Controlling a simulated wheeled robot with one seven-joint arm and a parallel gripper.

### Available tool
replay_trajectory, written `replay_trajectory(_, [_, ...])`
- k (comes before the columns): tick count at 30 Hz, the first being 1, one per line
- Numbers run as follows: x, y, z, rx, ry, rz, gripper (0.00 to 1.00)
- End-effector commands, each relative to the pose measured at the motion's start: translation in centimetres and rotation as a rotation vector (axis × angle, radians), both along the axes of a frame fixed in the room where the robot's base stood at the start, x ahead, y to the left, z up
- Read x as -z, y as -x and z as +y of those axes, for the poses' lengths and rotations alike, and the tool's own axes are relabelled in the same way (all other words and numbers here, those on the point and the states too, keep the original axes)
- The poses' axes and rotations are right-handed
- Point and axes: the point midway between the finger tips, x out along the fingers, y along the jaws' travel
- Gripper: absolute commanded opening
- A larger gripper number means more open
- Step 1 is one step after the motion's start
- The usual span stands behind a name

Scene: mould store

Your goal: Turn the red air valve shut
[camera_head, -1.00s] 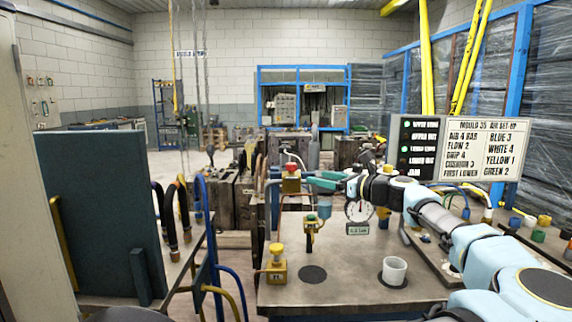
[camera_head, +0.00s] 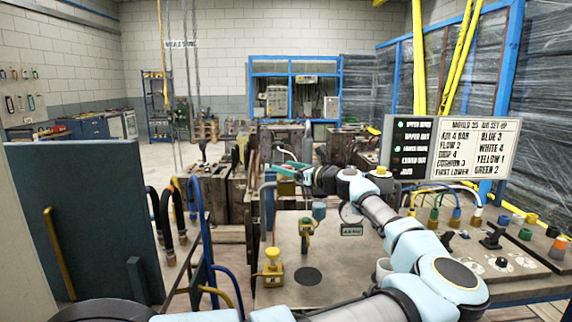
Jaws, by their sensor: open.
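My gripper (camera_head: 288,170) has teal fingers and reaches out over the far side of the bench. It is at the spot where the valve with the red top stood in the earlier view. No red top shows clearly now; the fingers and the wrist seem to cover it. I cannot tell whether the fingers touch the valve or which way its handle points. A pressure gauge (camera_head: 350,213) stands to the right of the fingers, partly behind my arm.
A yellow-knobbed valve (camera_head: 273,268) and a brass fitting (camera_head: 306,236) stand on the bench (camera_head: 335,285). A board headed air set up (camera_head: 455,148) stands at the right. A control panel (camera_head: 505,258) lies right of my arm. A dark upright plate (camera_head: 90,220) stands left.

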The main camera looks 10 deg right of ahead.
Motion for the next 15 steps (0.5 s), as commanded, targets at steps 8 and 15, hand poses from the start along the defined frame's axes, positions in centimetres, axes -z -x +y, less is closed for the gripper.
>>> replay_trajectory(8, [0.06,-0.22,0.12,0.001,0.0,0.0,0.72])
replay_trajectory(15, [0.06,-0.21,0.12,0.001,0.0,0.0,0.49])
